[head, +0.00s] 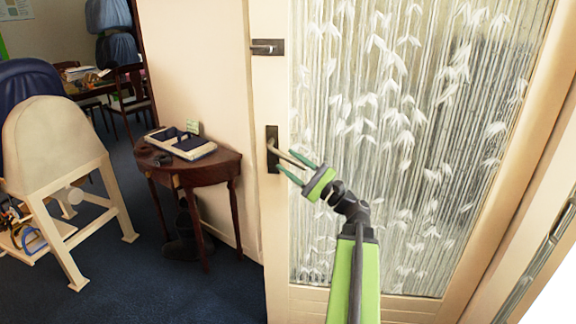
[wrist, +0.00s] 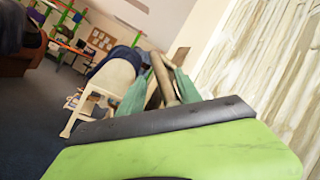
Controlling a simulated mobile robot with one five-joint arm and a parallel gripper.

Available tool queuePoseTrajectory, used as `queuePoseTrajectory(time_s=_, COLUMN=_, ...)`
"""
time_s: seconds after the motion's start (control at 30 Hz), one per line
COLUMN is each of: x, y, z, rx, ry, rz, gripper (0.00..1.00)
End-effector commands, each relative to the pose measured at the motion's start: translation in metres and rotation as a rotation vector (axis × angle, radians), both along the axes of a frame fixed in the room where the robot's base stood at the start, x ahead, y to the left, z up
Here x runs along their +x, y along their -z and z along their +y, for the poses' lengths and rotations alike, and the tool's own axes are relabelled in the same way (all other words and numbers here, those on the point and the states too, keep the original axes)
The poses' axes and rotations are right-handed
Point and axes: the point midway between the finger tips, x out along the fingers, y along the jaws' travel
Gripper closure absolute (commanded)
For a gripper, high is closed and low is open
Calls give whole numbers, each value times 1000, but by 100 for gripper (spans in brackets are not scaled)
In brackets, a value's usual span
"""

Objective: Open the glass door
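The glass door (head: 405,130) has a cream frame and clear ribbed glass with a white leaf pattern. It looks shut in the head view; its glass also shows in the wrist view (wrist: 265,75). The lever handle (head: 279,151) sits on a dark plate at the door's left edge and points right. My gripper (head: 286,161) is at the handle, with its green fingers spread, one above and one below the lever. In the wrist view the brown lever (wrist: 163,82) lies between the two fingers. I cannot tell whether either finger touches it.
A dark latch (head: 267,47) is higher on the door's edge. A half-round wooden table (head: 225,163) with a tray (head: 180,143) stands left of the door. A saddle stand (head: 55,150) is further left. Blue carpet (head: 150,285) is clear in front.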

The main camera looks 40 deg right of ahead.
Motion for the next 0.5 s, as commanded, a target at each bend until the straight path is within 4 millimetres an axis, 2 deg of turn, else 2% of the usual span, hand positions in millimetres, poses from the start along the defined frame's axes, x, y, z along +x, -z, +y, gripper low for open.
queuePoseTrajectory(time_s=0.17, x=-11, y=8, z=-2, rx=0, ry=-3, rz=0, gripper=62)
queuePoseTrajectory(time_s=0.27, x=-30, y=19, z=-8, rx=-1, ry=0, rz=-1, gripper=62)
queuePoseTrajectory(time_s=0.5, x=-90, y=48, z=-30, rx=0, ry=2, rz=-1, gripper=62)
